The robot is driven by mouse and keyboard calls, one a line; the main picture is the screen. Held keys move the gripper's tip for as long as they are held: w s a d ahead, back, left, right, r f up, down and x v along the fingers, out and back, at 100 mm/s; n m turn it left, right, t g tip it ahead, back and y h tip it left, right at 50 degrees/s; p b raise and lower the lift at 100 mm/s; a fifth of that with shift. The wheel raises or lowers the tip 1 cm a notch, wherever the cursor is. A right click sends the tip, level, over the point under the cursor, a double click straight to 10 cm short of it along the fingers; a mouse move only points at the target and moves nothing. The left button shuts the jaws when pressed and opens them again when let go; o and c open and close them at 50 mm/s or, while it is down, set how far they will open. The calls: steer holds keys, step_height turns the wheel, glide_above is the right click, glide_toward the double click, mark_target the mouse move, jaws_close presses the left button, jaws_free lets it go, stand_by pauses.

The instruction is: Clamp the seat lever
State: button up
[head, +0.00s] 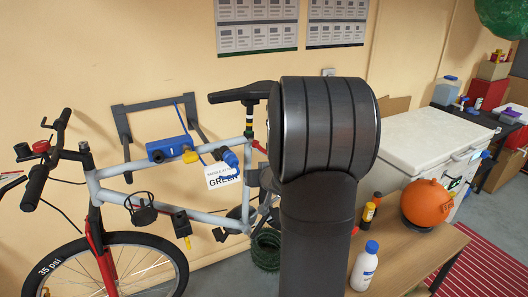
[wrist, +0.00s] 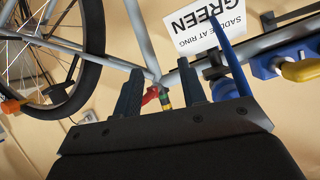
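The red seat lever (head: 260,147) sits beside the top of the bike's seat tube, partly hidden by my arm in the head view. In the wrist view the lever (wrist: 150,95) is beside the banded seat post (wrist: 166,100), and both appear between my fingers. My gripper (wrist: 161,84) is open, with nothing seen in its grasp. Whether the fingers touch the lever cannot be told. The saddle (head: 241,92) is on the post (head: 249,115), which has coloured bands. A sign (head: 222,174) reading "SADDLE AT RING GREEN" hangs left of the post.
The bike's pale frame (head: 130,194) is held at a dark wall rack (head: 124,130). A blue clamp unit (head: 166,148) and a blue-handled item (head: 230,158) are close to the sign. A wooden table (head: 400,258) with an orange ball (head: 427,203) and bottles stands at right.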

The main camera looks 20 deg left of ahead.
steer(key=w+d+n+y, duration=0.1)
steer(key=d+n+y, duration=0.15)
steer(key=d, duration=0.55)
steer(key=n+t+y, duration=0.1)
steer(key=t+y, duration=0.1)
steer(key=y, duration=0.1)
glide_toward(264, 151)
steer(key=x, duration=1.1)
steer(key=shift+w+d+f, duration=0.2)
steer(key=shift+w+f, duration=0.05)
steer(key=shift+f, duration=0.05)
steer(key=shift+g+y, duration=0.25)
steer(key=shift+g, duration=0.05)
jaws_close()
